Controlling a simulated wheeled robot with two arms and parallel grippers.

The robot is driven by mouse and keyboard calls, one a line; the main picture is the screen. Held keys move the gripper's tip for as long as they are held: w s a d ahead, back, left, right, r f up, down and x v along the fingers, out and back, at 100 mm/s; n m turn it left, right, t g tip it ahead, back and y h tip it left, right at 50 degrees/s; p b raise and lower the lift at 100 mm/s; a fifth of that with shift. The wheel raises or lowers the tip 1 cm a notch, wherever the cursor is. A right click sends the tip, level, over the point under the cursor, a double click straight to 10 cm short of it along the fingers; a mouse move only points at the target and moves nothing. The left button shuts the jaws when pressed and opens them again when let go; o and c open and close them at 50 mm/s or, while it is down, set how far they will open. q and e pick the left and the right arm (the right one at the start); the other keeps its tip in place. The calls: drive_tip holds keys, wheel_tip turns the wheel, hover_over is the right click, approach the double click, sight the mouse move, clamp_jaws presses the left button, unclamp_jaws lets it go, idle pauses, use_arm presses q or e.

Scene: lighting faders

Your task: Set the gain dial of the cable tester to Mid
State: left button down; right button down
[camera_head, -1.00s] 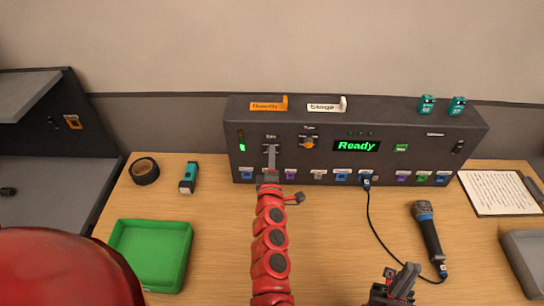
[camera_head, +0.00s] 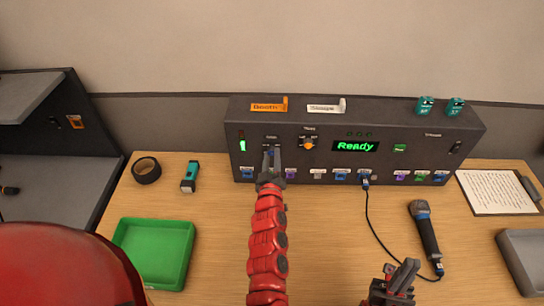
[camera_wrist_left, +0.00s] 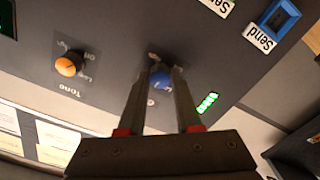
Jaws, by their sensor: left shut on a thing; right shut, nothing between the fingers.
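The cable tester (camera_head: 466,130) is a long dark box at the back of the table, its display reading "Ready". Its gain dial is a blue knob (camera_wrist_left: 161,78) between the fingertips in the left wrist view; in the head view the gripper mostly hides it. My left gripper (camera_head: 271,151) is shut on this knob, fingers pointing at the panel. Which mark the dial points to cannot be read. My right gripper (camera_head: 403,275) is shut and empty near the table's front, left of the microphone.
An orange Tone dial (camera_head: 308,143) sits right of the gain dial. A cable runs from the panel's lower sockets to a microphone (camera_head: 425,232). A green tray (camera_head: 185,258), black tape (camera_head: 146,170) and teal tool (camera_head: 190,177) lie left. A clipboard (camera_head: 497,192) lies right.

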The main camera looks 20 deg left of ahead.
use_arm(q)
drive_tip(key=m, duration=0.3)
drive_tip(key=shift+f+m, duration=0.2)
drive_tip(key=shift+m, duration=1.5)
drive_tip(key=c, duration=0.6)
unclamp_jaws()
drive_tip(key=shift+r, duration=0.1)
drive_tip(key=shift+s, duration=0.15)
drive_tip(key=shift+s+d+b, duration=0.15)
drive_tip(key=shift+s+b, duration=0.2)
drive_tip(key=shift+b, duration=0.05)
drive_tip(key=b+v, duration=0.1)
drive_tip(key=v, duration=1.5)
drive_tip(key=shift+s, duration=0.2)
